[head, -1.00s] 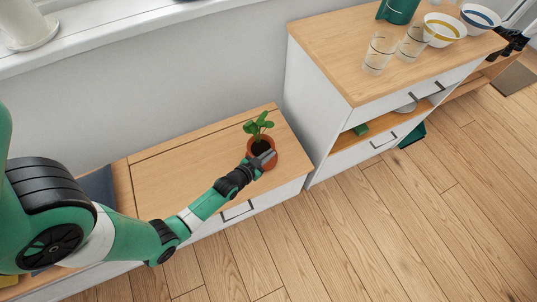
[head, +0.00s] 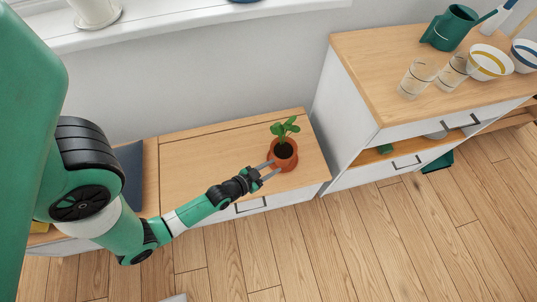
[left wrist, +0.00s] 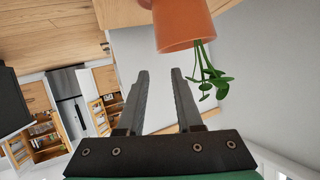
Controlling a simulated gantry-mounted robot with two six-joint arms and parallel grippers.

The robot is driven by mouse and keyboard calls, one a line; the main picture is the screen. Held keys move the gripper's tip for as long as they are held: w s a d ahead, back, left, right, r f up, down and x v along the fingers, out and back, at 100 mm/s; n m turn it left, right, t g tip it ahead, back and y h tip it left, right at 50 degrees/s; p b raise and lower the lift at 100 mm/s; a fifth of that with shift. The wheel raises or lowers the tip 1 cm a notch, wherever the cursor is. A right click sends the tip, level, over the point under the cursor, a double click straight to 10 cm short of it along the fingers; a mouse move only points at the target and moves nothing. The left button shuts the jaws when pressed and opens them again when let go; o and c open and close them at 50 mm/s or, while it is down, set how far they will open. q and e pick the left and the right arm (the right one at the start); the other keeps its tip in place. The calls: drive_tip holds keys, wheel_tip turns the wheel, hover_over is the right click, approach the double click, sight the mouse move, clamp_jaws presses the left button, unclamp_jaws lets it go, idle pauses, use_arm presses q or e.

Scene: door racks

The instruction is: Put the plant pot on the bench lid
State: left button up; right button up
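The terracotta plant pot (head: 284,157) with a green leafy plant stands upright on the right end of the wooden bench lid (head: 205,166). My left gripper (head: 270,170) is open, with its two fingers parted at the near left side of the pot. In the left wrist view the open fingers (left wrist: 160,88) have nothing between them, and the pot (left wrist: 184,24) shows beyond their tips, apart from them. My right gripper is not in view.
A white cabinet (head: 345,118) with a wooden top stands right of the bench, bearing glasses (head: 416,77), bowls (head: 489,63) and a green jug (head: 449,27). A dark cushion (head: 130,172) lies at the bench's left. The windowsill runs behind.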

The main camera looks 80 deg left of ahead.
use_arm(q)
drive_tip(key=shift+v, duration=0.95)
drive_tip(key=w+a+r+t, duration=0.1)
drive_tip(key=w+r+t, duration=0.2)
drive_tip(key=w+r, duration=0.8)
drive_tip(key=w+d+r+m+t+h, duration=0.15)
drive_tip(key=w+r, duration=0.25)
drive_tip(key=r, duration=0.5)
drive_tip(key=w+d+r+t, duration=0.2)
drive_tip(key=w+r, duration=0.2)
drive_tip(key=r, duration=0.5)
drive_tip(key=w+d+r+m+t+h, duration=0.15)
drive_tip(key=w+r, duration=0.25)
drive_tip(key=r, duration=0.5)
drive_tip(key=s+d+r+t+h, duration=0.1)
drive_tip(key=s+d+r+t, duration=0.1)
drive_tip(key=r, duration=0.9)
drive_tip(key=s+d+r+m+t+h, duration=0.1)
drive_tip(key=s+d+r+t+h, duration=0.1)
drive_tip(key=d+r, duration=0.4)
drive_tip(key=s+d+r+t+h, duration=0.2)
drive_tip(key=s+r, duration=0.4)
drive_tip(key=r, duration=1)
drive_tip(key=shift+d+t, duration=0.7)
drive_tip(key=shift+d, duration=0.25)
